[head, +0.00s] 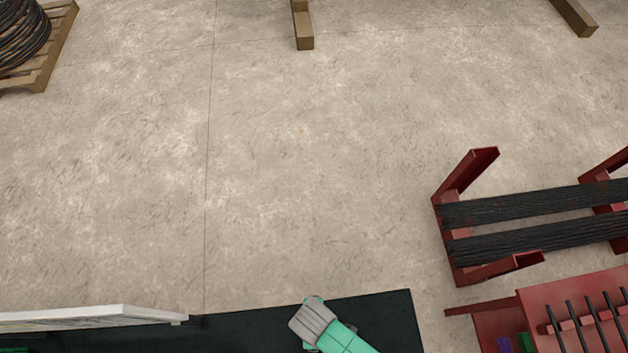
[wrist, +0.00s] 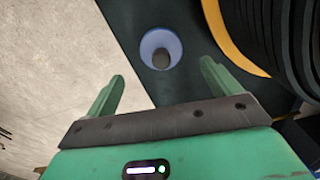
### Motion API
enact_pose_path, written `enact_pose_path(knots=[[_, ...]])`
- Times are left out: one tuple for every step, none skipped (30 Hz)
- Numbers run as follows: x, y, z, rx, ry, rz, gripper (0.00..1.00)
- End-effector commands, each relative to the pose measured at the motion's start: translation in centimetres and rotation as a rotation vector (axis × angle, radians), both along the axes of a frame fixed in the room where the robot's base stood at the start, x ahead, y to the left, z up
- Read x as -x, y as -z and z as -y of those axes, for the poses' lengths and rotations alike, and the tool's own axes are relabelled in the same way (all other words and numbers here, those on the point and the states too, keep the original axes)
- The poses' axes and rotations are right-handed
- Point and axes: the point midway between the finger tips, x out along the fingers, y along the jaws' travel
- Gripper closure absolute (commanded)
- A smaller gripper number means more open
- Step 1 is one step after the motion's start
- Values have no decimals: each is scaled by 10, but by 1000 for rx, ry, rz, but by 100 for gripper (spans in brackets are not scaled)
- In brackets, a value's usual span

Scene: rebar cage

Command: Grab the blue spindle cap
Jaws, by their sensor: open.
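The blue spindle cap (wrist: 158,37) shows in the wrist view as a pale blue round ring with a dark grey round centre. It sits against a dark surface (wrist: 187,88). My gripper (wrist: 162,70) is open, with its two green fingers spread and nothing between them. In the picture the cap appears just beyond the fingertips, between their lines and slightly above. I cannot tell the exact distance. The cap cannot be made out in the head view, where only a green and grey part of my arm shows at the bottom.
In the wrist view a black coil (wrist: 285,45) with a yellow-orange rim (wrist: 231,45) stands close right of the cap. In the head view, a red rack (head: 450,215) holds black bars, and a red stand (head: 552,318) is below it. Open concrete floor (head: 320,180) fills the middle.

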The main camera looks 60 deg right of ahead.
Motion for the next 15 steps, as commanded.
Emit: enact_pose_path(knots=[[0, 8, 0, 0, 0, -1, 11], [0, 11, 0, 0, 1, -1, 11], [0, 14, 0, 0, 0, 0, 11], [0, 15, 0, 0, 0, 1, 11], [-1, 15, 0, 1, 0, 3, 11], [0, 18, 0, 0, 1, 1, 11], [1, 22, 0, 0, 1, 0, 11], [1, 27, -1, 0, 1, 0, 11], [3, 35, -1, 0, 1, -1, 11], [3, 41, -1, 0, 1, -1, 11], [4, 46, -2, 0, 1, -1, 11], [3, 53, -2, 0, 0, 0, 11], [3, 57, -2, 0, 0, 1, 11], [3, 60, -2, 0, 0, 2, 11], [3, 64, -2, 0, 0, 1, 11]])
